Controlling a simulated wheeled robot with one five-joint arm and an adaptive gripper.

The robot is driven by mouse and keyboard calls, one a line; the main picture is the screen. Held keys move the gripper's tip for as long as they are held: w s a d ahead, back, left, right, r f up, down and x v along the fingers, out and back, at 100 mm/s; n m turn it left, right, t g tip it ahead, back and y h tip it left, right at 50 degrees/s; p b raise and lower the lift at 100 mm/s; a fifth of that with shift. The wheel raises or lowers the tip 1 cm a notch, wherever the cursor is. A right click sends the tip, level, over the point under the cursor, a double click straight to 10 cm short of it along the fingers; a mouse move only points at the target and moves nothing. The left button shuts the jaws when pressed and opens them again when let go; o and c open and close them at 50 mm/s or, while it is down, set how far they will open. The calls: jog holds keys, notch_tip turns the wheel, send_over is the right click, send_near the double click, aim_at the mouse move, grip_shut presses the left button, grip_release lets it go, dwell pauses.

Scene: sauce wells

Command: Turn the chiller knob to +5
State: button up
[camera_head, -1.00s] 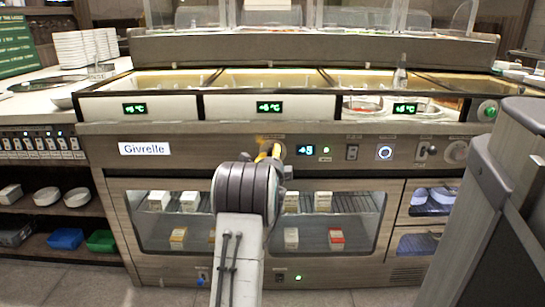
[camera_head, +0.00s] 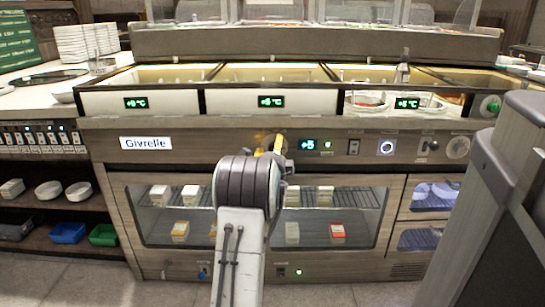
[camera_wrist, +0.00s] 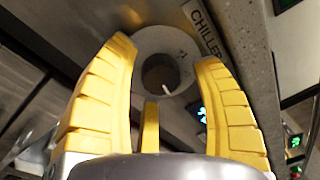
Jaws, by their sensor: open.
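The chiller knob (camera_wrist: 163,74) shows in the wrist view as a round dial with a dark middle and a white pointer mark, beside a "CHILLER" label (camera_wrist: 202,27). My gripper (camera_wrist: 166,55) is open, with its yellow fingers on either side of the knob's near part; I cannot tell whether they touch it. In the head view my gripper (camera_head: 270,145) is at the panel, and my arm and fingers mostly hide the knob. The small chiller display (camera_head: 308,146), just right of the gripper, appears to read +5.
A switch (camera_head: 353,147), a blue-ringed button (camera_head: 387,147) and another dial (camera_head: 458,147) lie along the panel to the right. The glass-fronted cabinet (camera_head: 335,245) is below. The well displays (camera_head: 271,101) are above. A grey upright body blocks the right foreground.

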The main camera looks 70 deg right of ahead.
jog(key=v, duration=1.1)
jog(key=shift+a, duration=0.4)
dwell(0.4)
